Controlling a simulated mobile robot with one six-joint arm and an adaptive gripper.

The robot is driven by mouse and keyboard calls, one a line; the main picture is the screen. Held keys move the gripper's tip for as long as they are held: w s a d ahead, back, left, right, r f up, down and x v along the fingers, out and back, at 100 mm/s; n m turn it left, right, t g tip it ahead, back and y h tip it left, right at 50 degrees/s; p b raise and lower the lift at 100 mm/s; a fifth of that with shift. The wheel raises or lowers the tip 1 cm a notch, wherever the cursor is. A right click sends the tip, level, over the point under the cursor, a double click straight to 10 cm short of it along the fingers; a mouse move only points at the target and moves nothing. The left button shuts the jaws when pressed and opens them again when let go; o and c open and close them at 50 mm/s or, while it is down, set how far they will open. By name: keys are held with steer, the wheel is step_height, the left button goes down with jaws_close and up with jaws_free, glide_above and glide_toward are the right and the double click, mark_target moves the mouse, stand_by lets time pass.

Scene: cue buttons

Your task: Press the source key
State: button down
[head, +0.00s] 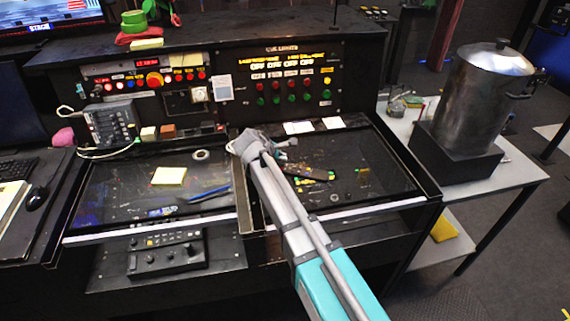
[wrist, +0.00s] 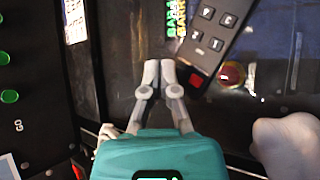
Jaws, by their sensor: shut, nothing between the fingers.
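My gripper (wrist: 159,70) is shut and empty, its two light grey fingertips side by side over a dark glossy surface. I cannot read which key is labelled source. A round red button (wrist: 231,74) is just right of the keypad. In the head view, my gripper (head: 247,145) is over the back of the desk, between the two glass-like panels; its fingertips are hard to make out.
The upright cue-lights panel (head: 290,80), with red and green buttons, rises behind the gripper. A yellow note pad (head: 169,176) and blue pens (head: 209,193) lie on the left panel. A metal pot (head: 473,98) stands on a side table at right.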

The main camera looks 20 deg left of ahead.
mark_target(282, 165)
steer(key=shift+r+p, duration=2.15)
steer(key=shift+r, duration=0.25)
steer(key=shift+d+f, duration=0.1)
